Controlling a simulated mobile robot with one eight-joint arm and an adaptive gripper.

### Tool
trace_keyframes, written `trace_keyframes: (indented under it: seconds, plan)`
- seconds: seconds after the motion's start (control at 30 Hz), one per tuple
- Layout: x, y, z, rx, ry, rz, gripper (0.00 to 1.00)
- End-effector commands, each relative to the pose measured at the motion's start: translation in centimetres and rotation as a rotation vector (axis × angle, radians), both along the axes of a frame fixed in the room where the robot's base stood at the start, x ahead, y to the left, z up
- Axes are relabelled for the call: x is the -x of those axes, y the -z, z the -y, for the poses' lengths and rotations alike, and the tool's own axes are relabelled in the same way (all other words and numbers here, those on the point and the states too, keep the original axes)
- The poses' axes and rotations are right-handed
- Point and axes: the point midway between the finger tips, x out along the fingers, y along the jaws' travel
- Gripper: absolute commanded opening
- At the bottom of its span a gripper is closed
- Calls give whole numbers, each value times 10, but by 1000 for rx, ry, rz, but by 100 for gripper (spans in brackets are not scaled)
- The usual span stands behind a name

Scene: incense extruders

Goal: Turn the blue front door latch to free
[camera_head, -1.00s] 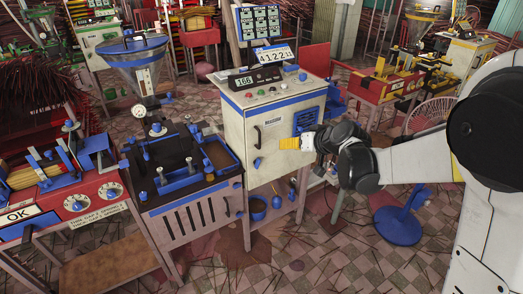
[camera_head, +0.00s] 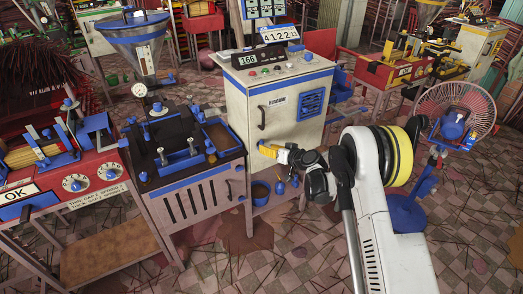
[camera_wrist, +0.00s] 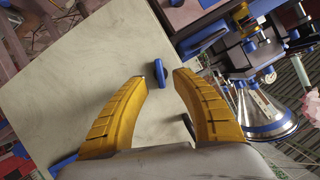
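The blue latch (camera_wrist: 160,73) is a small bar on the pale cabinet door (camera_wrist: 75,85). In the wrist view it stands roughly upright in the picture, between the two yellow fingertips of my gripper (camera_wrist: 161,78). My gripper is open. I cannot tell whether either finger touches the latch. In the head view my gripper (camera_head: 267,150) is at the lower left part of the door (camera_head: 285,125), below the black door handle (camera_head: 262,118). The latch shows there only as a small blue spot (camera_head: 261,142) beside the yellow finger.
A dark bench with blue fittings (camera_head: 190,160) stands close left of the cabinet. A red machine (camera_head: 80,180) is farther left. A standing fan (camera_head: 455,115) is behind my arm at the right. Blue vessels (camera_head: 260,190) sit under the cabinet. The tiled floor in front is open.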

Motion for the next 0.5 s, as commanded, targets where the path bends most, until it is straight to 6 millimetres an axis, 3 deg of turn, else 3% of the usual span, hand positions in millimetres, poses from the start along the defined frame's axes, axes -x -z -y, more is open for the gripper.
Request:
trace_keyframes:
  seconds: [0.2, 0.5]
  plan:
    - [-25, 15, -22, 0, -1, -1, 32]
    - [-33, 17, -30, 0, 0, 0, 32]
